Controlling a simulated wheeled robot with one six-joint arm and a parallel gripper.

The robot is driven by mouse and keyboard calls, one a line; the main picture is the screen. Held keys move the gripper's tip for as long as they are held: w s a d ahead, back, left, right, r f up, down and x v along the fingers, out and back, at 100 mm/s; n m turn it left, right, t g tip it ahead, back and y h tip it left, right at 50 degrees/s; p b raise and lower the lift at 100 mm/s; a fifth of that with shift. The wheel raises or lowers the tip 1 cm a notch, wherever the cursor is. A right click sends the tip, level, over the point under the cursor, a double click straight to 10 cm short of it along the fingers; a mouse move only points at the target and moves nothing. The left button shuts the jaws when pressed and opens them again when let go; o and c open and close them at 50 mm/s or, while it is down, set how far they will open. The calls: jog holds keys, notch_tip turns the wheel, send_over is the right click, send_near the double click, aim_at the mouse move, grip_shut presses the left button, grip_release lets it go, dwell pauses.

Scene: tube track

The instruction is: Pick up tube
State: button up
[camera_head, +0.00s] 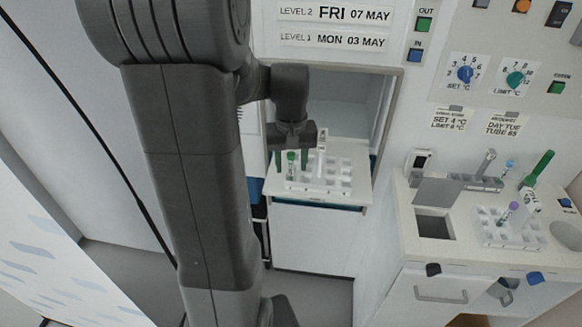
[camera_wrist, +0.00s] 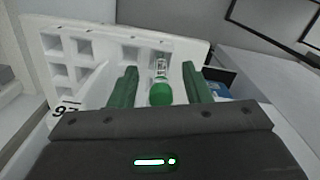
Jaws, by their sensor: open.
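A tube with a green cap (camera_wrist: 160,93) and a clear body stands in the white rack (camera_wrist: 100,49) in the wrist view. In the head view the same green-capped tube (camera_head: 291,157) is in the rack (camera_head: 333,185) on the pulled-out shelf of the cabinet. My gripper (camera_wrist: 159,88) is open, with one green finger on each side of the tube and a gap on both sides. In the head view my gripper (camera_head: 292,160) is above the left part of the rack. The tube's lower end is hidden in the rack.
A second white rack (camera_head: 500,235) with a purple-capped tube (camera_head: 513,206) stands on the bench at right. A larger green tube-shaped object (camera_head: 540,166) leans there. Cabinet walls (camera_head: 385,125) enclose the shelf's sides. Several rack slots are empty.

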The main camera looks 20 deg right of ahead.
jog(key=shift+f, duration=0.45)
jog(key=shift+c, duration=0.2)
jog(key=c, duration=0.8)
jog(key=shift+r, duration=0.1)
notch_tip(320, 180, up, 10)
jog(key=shift+f+b, duration=0.1)
jog(key=shift+b, duration=0.35)
